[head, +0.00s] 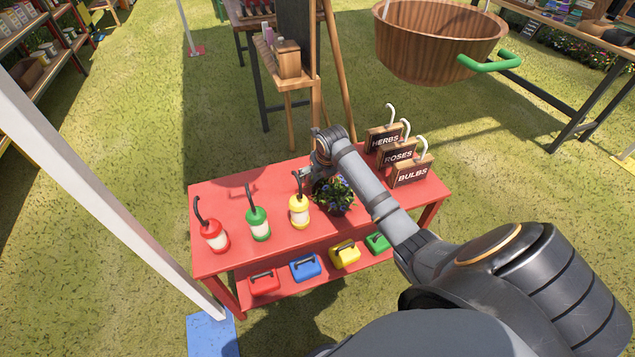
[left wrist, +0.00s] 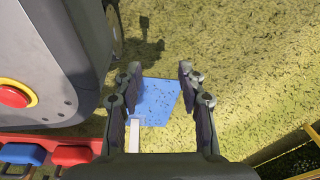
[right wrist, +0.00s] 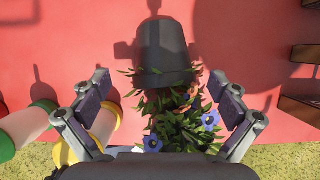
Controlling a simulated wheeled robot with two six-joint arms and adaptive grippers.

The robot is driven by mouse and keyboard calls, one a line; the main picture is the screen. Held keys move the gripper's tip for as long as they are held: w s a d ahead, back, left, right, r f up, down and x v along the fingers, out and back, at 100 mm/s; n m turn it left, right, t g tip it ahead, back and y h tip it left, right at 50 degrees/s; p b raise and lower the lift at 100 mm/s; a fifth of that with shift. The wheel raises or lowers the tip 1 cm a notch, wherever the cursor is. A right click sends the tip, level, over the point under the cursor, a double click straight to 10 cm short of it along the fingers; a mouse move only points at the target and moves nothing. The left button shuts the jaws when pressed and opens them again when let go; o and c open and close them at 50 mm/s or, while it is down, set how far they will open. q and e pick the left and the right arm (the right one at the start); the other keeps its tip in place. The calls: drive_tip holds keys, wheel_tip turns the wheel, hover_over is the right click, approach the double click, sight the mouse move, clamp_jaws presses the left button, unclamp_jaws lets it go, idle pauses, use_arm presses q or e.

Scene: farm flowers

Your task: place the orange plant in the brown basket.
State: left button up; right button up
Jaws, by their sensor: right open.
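A potted plant (head: 336,194) stands on the red table in the head view, partly hidden by my right arm. In the right wrist view its dark pot (right wrist: 164,52) and leaves (right wrist: 172,122) show blue flowers and a few orange-red ones. My right gripper (head: 318,172) is over the table by the plant; in its wrist view the open fingers (right wrist: 158,90) are on either side of the foliage. The brown basket (head: 430,45), a wooden tub with a green handle, is at the upper right of the head view. My left gripper (left wrist: 160,78) is open and empty above the grass.
An easel stands behind. A white post (head: 90,195) is at left.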

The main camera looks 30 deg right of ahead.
sight(320, 175)
drive_tip(key=shift+w+f, duration=0.1)
drive_tip(key=shift+f, duration=0.2)
drive_tip(key=x, duration=0.1)
drive_tip(key=b+x, duration=0.1)
drive_tip(key=x, duration=0.3)
drive_tip(key=shift+w+d, duration=0.15)
drive_tip(key=shift+d, duration=0.2)
use_arm(q)
drive_tip(key=shift+w, duration=1.15)
use_arm(e)
drive_tip(key=c, duration=1.6)
wheel_tip(320, 175, up, 10)
drive_tip(key=shift+r+p, duration=0.15)
drive_tip(key=shift+p, duration=0.55)
drive_tip(key=shift+c, duration=0.2)
use_arm(q)
drive_tip(key=s+r+p, duration=0.3)
drive_tip(key=r+p, duration=0.4)
drive_tip(key=s+r+p, duration=0.3)
drive_tip(key=r+p, duration=0.4)
drive_tip(key=p, duration=0.1)
use_arm(e)
wheel_tip(320, 175, up, 15)
